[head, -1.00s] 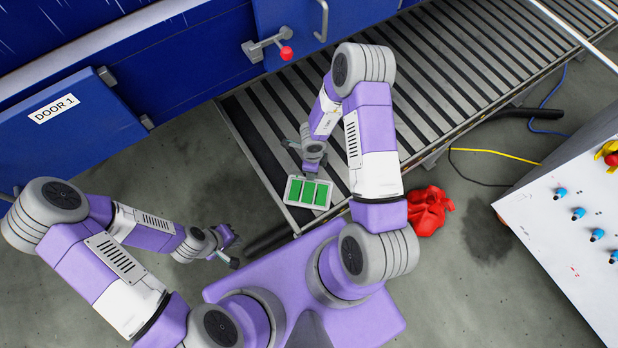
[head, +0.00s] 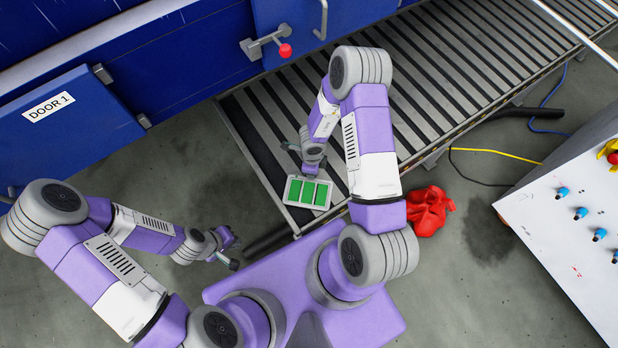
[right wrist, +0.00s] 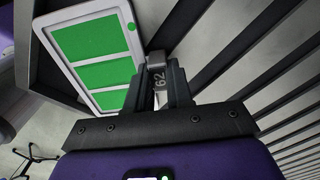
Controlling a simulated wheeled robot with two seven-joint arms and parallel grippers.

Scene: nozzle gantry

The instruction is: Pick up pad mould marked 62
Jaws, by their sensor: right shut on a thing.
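The pad mould marked 62 is a light grey tray with three green pads (head: 308,192) at the near end of the slatted conveyor. In the right wrist view the mould (right wrist: 62,31) shows its pale rim, a green dot and a grey tab with the number 62 (right wrist: 157,77). My right gripper (right wrist: 160,85) is shut on that tab, one finger on each side. In the head view the right gripper is mostly hidden under its own wrist. My left gripper (head: 231,252) hangs over the floor, away from the mould; its fingers look apart.
The slatted conveyor (head: 440,75) runs to the upper right. A blue cabinet with DOOR 1 (head: 65,125) and a red-knobbed handle (head: 284,50) stands behind. A red cloth (head: 428,210) lies on the floor at right, near a white control panel (head: 575,225) and cables.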

